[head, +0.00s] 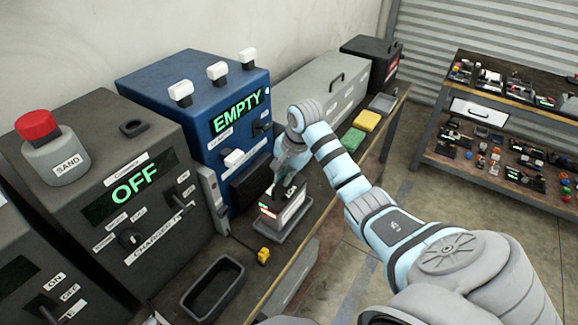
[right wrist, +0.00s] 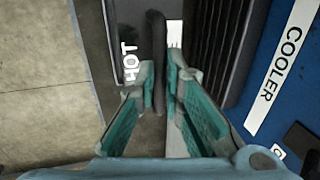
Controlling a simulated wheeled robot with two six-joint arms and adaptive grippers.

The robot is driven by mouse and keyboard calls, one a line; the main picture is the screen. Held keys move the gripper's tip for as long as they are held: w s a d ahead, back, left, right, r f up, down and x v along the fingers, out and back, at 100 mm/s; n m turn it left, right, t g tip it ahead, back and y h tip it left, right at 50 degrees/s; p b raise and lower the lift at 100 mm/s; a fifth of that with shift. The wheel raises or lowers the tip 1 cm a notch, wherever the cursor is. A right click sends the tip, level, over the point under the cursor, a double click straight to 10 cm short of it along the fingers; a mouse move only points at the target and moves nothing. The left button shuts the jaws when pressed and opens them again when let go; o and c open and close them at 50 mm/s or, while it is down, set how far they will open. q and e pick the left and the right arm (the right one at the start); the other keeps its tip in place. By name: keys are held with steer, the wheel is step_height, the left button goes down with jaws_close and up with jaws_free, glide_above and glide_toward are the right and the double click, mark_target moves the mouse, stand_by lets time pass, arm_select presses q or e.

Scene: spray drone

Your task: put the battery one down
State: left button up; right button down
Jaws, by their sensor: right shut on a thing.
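My right gripper (head: 282,168) reaches in from the right over the workbench and is shut on the dark handle of the battery (head: 283,204). The battery is a dark block with a pale top and small red and green marks on its front. It is upright, at a grey tray (head: 294,232) in front of the blue cooler; I cannot tell whether it touches the tray. In the right wrist view the teal fingers (right wrist: 160,95) close around a dark bar, with the word HOT beside it. My left gripper is not in view.
The blue cooler (head: 195,110) reads EMPTY. Left of it a dark charger (head: 95,185) reads OFF, with a red-topped sand container (head: 52,150). An empty dark bin (head: 212,290) is at the front. Yellow (head: 366,121) and green (head: 352,139) pieces lie behind my gripper.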

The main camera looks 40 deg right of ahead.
steer(key=shift+f, duration=0.7)
steer(key=shift+r, duration=0.2)
steer(key=c, duration=1.7)
jaws_free()
steer(key=shift+f, duration=0.1)
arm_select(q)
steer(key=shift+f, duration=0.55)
arm_select(e)
steer(key=v, duration=0.7)
step_height(320, 180, up, 5)
steer(key=p, duration=0.5)
glide_above(289, 192)
steer(key=s, duration=0.2)
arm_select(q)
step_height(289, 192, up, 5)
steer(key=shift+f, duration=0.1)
arm_select(e)
steer(key=shift+w+d, duration=0.15)
steer(key=shift+w, duration=0.1)
